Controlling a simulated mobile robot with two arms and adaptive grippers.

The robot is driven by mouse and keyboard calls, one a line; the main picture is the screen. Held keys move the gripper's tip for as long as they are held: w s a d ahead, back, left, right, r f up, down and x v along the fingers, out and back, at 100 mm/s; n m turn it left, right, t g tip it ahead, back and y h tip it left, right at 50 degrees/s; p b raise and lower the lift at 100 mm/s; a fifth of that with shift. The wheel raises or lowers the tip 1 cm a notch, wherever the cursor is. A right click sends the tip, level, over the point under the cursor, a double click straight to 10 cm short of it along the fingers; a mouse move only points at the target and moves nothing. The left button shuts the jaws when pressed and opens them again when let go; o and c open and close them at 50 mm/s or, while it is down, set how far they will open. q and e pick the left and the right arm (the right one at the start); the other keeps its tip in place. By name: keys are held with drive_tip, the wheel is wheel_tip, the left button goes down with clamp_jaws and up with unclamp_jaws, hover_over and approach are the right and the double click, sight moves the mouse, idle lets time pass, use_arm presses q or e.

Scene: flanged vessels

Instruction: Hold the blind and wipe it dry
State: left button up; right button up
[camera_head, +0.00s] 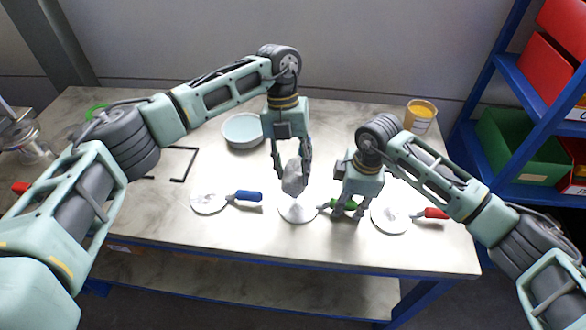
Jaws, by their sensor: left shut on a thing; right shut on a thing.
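Three round grey blinds with coloured handles are on the table. The middle blind (298,209) has a green handle (343,205), and my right gripper (342,213) is shut on that handle. My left gripper (293,186) is shut on a crumpled grey cloth (293,177) just above the middle blind's disc; whether the cloth touches the disc I cannot tell. A blind with a blue handle (209,203) lies to the left. A blind with a red handle (390,218) lies to the right. Pale patches show on the discs.
A round pale blue dish (242,130) stands behind the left gripper. A jar with yellow contents (419,115) stands at the back right. A black bracket outline (185,165) is at the left. Blue shelving with a green bin (510,150) and red bins is beyond the table's right edge.

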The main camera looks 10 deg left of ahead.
drive_tip(key=o, duration=1.1)
wheel_tip(320, 180, up, 12)
drive_tip(key=d, duration=0.1)
drive_tip(key=shift+d+f, duration=0.1)
